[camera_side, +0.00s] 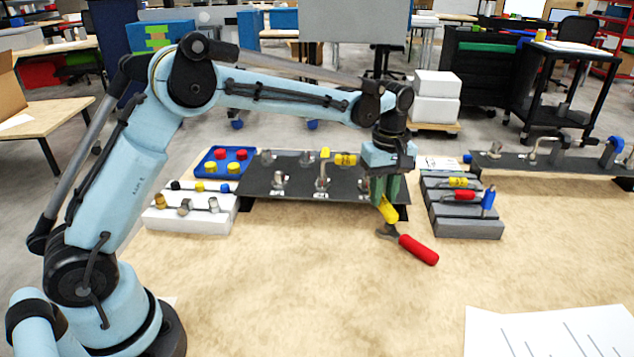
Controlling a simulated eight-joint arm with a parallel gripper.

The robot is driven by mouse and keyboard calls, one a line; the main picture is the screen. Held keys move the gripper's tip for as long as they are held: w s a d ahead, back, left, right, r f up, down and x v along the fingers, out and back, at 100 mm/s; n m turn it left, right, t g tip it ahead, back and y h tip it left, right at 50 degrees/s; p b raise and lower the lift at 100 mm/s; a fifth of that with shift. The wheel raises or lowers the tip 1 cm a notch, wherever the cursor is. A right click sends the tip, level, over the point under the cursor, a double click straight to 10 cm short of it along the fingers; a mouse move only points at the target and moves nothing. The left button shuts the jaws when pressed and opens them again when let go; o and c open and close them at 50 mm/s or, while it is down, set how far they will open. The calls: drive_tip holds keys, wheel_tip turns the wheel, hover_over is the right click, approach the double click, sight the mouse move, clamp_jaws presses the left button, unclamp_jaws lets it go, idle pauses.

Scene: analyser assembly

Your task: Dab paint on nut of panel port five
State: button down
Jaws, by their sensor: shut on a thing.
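My gripper (384,198) points down at the right end of the dark panel (262,195). It is shut on a yellow stick-like tool (389,211), probably the paint marker, which sticks out below the fingers at a tilt. The panel bears several metal ports and bent tubes, among them one tube (321,178) near its middle. Port numbers are not readable. My gripper hides part of the panel's right end, and I cannot tell whether the yellow tip touches a nut.
A red-handled tool (418,250) lies on the table just in front of my gripper. A grey rack (467,227) with coloured tools stands right, a white block (190,221) with fittings left, a blue tray (239,153) behind it. The front table is mostly clear, with papers (545,335) at right.

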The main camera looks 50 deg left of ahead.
sight(391, 210)
drive_tip(key=shift+w+a, duration=0.25)
drive_tip(key=shift+a, duration=0.3)
idle(0.9)
drive_tip(key=shift+d, duration=0.15)
drive_tip(key=shift+s+d+r, duration=0.1)
drive_tip(key=shift+s+d, duration=0.25)
drive_tip(key=shift+d, duration=0.4)
drive_tip(key=shift+s+d+f, duration=0.1)
drive_tip(key=shift+s+d, duration=0.3)
drive_tip(key=shift+d, duration=0.3)
drive_tip(key=shift+s+d+r, duration=0.1)
drive_tip(key=shift+s+d, duration=0.25)
drive_tip(key=shift+d, duration=0.4)
wheel_tip(391, 210, up, 10)
